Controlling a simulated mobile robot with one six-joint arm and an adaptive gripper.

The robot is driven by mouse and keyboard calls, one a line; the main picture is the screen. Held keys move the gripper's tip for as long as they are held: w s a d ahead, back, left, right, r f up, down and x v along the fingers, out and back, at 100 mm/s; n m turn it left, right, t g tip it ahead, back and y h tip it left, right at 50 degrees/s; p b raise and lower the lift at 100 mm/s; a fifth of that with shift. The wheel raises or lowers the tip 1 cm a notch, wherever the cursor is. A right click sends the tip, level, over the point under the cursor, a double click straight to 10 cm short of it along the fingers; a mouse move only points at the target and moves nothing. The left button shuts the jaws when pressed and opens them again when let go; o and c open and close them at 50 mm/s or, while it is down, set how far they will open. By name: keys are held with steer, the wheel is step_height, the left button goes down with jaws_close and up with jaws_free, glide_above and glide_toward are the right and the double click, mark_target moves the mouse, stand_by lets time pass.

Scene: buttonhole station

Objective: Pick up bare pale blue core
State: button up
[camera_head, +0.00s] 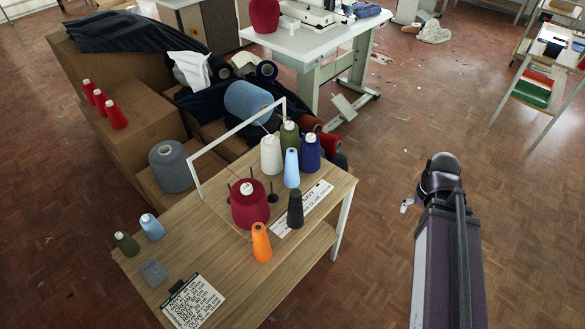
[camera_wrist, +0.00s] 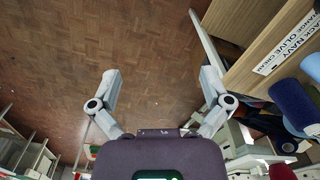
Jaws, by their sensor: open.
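The bare pale blue core (camera_head: 291,168) stands upright on the wooden table (camera_head: 215,222) in the head view. It is a slim cone with no visible thread, in front of the wound olive, cream and navy cones. A smaller pale blue cone with a white top (camera_head: 151,227) stands at the table's left end. My gripper (camera_wrist: 160,74) shows in the wrist view, its two fingers wide apart and empty over the brown floor, left of the table. In that view a pale blue piece (camera_wrist: 313,66) shows at the right edge; I cannot tell whether it is the core.
A crimson cone (camera_head: 249,206), a black core (camera_head: 295,209) and an orange core (camera_head: 262,243) stand close by. A white wire frame (camera_head: 237,129) rises over the table. Boxes (camera_head: 139,122) and yarn are behind.

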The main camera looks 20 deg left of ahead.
steer(key=w+a+r+p, duration=0.2)
steer(key=w+a, duration=0.5)
steer(key=a, duration=0.2)
step_height(320, 180, up, 5)
steer(key=m+p, duration=0.4)
steer(key=p, duration=0.1)
glide_above(291, 151)
steer(key=shift+a+f, duration=0.1)
steer(key=shift+f+b, duration=0.15)
steer(key=shift+b, duration=0.25)
step_height(291, 151, down, 8)
steer(key=b, duration=0.8)
steer(key=shift+f, duration=0.2)
steer(key=shift+f+b, duration=0.1)
steer(key=shift+b, duration=0.2)
steer(key=shift+f+b, duration=2.5)
